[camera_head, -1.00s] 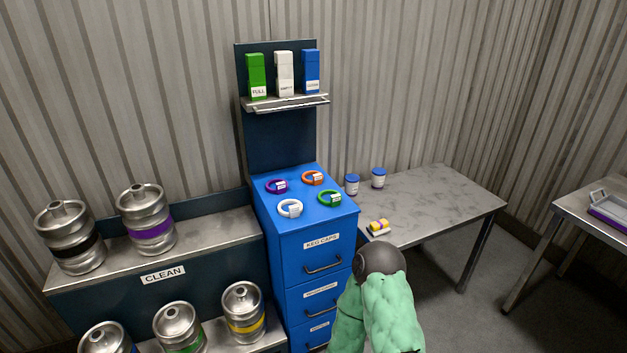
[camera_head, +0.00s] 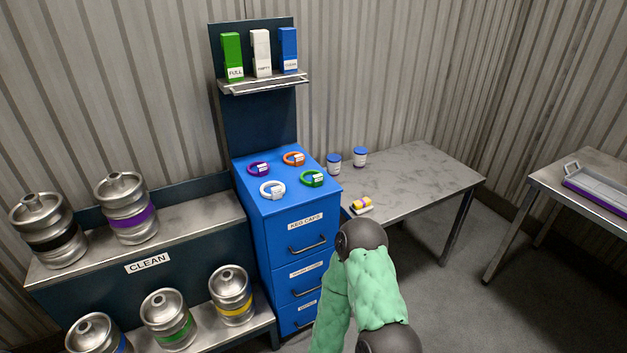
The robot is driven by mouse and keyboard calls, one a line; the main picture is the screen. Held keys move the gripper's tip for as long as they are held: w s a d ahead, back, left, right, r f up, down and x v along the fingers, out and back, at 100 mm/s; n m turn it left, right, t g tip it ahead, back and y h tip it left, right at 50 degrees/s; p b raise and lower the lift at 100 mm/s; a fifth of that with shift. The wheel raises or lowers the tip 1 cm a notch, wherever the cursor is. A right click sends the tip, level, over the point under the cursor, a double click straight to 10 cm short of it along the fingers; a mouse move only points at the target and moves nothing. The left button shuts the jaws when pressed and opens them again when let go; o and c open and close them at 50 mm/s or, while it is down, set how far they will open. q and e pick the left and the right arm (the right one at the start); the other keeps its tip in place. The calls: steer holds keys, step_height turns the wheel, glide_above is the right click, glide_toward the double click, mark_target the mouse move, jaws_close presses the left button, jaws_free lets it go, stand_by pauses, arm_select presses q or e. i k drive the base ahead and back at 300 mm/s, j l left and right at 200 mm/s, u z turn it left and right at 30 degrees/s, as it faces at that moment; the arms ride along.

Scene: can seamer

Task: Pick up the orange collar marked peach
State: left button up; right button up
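The orange collar (camera_head: 294,159) lies on top of the blue cabinet (camera_head: 290,208), at its back right corner. It is a ring with a small white tag; the writing is too small to read. One of my arms, with a green padded sleeve, rises at the bottom centre in front of the cabinet's right side. No gripper shows in this view.
Steel kegs (camera_head: 126,207) stand on the shelves at left. A shelf (camera_head: 262,83) with three boxes hangs above the cabinet's back.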

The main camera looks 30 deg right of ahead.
mark_target(299, 158)
steer(key=i+l+u, duration=0.1)
steer(key=l+u, duration=0.25)
steer(key=l, duration=1)
